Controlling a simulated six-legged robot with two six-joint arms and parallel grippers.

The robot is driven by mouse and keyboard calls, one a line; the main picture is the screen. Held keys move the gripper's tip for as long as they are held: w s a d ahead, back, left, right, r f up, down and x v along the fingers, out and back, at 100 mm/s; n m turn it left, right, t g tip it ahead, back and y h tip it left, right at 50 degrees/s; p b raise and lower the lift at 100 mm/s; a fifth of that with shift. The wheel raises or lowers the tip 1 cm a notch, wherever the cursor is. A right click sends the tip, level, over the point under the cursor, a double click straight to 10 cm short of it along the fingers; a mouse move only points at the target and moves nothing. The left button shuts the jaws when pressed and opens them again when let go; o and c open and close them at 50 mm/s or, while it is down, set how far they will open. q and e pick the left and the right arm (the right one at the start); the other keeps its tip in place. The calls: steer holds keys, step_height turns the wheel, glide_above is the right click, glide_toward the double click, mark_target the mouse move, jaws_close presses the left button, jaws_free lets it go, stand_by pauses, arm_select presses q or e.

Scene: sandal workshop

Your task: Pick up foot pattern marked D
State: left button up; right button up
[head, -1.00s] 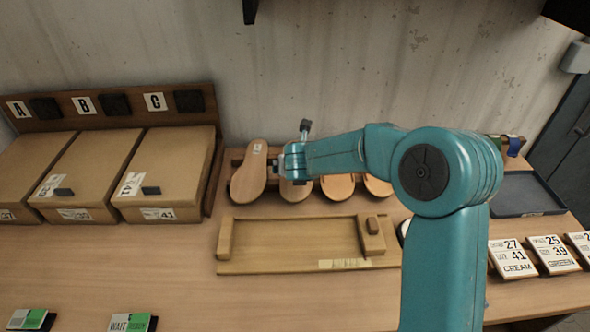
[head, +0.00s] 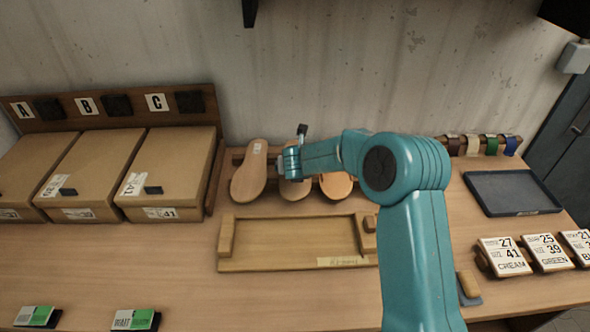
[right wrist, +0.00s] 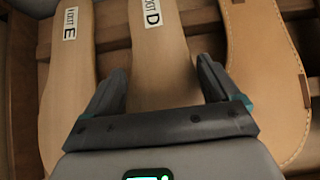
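The foot pattern marked D (right wrist: 165,75) is a plain tan sole shape with a white label at its upper end in the right wrist view. In the head view it is second from left in the rack (head: 293,189), partly hidden by my gripper. My right gripper (right wrist: 158,78) is open, with one finger at each side of pattern D; I cannot tell whether they touch it. In the head view my right gripper (head: 290,160) is over the pattern's upper part. My left gripper is not in view.
Pattern E (right wrist: 70,85) lies close on the left, and a stitched-edge sole (right wrist: 262,75) close on the right. A wooden fixture (head: 290,244) is in front. Cardboard boxes (head: 168,170) stand left; a dark tray (head: 510,193) and size tags (head: 503,257) are at right.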

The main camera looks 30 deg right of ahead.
steer(key=shift+r, duration=0.1)
steer(key=shift+r, duration=0.2)
steer(key=shift+c, duration=0.6)
step_height(320, 180, up, 20)
steer(key=p, duration=0.4)
steer(key=shift+f+p, duration=0.25)
steer(key=shift+p, duration=0.1)
steer(key=shift+c, duration=0.7)
